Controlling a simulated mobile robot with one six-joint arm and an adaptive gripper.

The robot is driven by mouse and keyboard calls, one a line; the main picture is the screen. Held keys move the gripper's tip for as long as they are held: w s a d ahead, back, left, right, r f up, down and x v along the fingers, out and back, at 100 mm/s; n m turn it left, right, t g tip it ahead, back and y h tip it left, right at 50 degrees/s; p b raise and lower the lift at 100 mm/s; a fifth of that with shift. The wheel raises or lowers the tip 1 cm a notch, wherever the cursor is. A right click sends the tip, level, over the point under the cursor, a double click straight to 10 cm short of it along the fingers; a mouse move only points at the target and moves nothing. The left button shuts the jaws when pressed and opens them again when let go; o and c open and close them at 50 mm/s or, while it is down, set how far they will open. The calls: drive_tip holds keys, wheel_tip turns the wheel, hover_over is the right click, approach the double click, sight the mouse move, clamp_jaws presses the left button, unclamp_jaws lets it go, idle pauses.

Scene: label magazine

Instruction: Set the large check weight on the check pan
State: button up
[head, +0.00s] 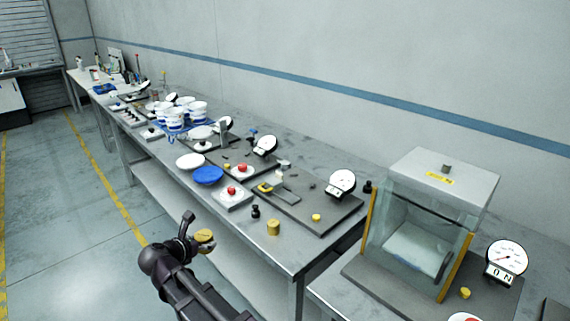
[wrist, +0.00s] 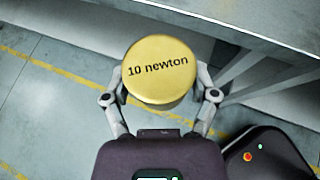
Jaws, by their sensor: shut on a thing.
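My gripper (wrist: 161,88) is shut on a round brass weight (wrist: 158,70) marked "10 newton", its fingers on either side. In the head view my gripper (head: 198,234) holds this weight (head: 205,236) over the aisle, left of the bench's front edge, clear of the bench. A second brass cylinder (head: 273,228) stands at the front right of the bench. I cannot tell which pan is the check pan; a round white pan (head: 201,132) sits on a stand, and several dial devices, one with a dial (head: 342,183), stand along the bench.
A blue dish (head: 208,175) and white dish (head: 190,160) lie near the front edge. A small black weight (head: 255,211) stands beside the brass cylinder. A glass-sided cabinet (head: 415,245) stands on the right bench. Cups (head: 175,118) stand farther back. The aisle floor is open.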

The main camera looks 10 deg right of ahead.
sight(285, 164)
drive_tip(key=shift+w, duration=0.1)
drive_tip(key=shift+w+d+r, duration=0.1)
drive_tip(key=shift+w+d, duration=0.05)
drive_tip(key=shift+w, duration=0.3)
drive_tip(key=shift+m+g+h, duration=0.3)
drive_tip(key=shift+m+h, duration=0.3)
drive_tip(key=w+d, duration=0.3)
drive_tip(key=w, duration=0.2)
drive_tip(key=w+d+r+p, duration=0.1)
drive_tip(key=w+d, duration=0.2)
drive_tip(key=w, duration=0.3)
drive_tip(key=w+d+p, duration=0.1)
drive_tip(key=w+d, duration=0.2)
drive_tip(key=w, duration=0.3)
drive_tip(key=shift+w+d+r, duration=0.2)
drive_tip(key=shift+d+r, duration=0.1)
drive_tip(key=shift+r, duration=0.05)
drive_tip(key=shift+m+g+h, duration=0.3)
drive_tip(key=shift+m+h, duration=0.1)
drive_tip(key=shift+m, duration=0.1)
drive_tip(key=w+d, duration=0.5)
drive_tip(key=w+d+r+p, duration=0.1)
drive_tip(key=w+d, duration=0.4)
drive_tip(key=d, duration=0.1)
drive_tip(key=w+d, duration=0.5)
drive_tip(key=shift+w+d+r+p, duration=0.2)
drive_tip(key=shift+d+r+p, duration=0.1)
drive_tip(key=shift+r+p, duration=0.1)
drive_tip(key=shift+w+d, duration=0.35)
drive_tip(key=shift+d, duration=0.25)
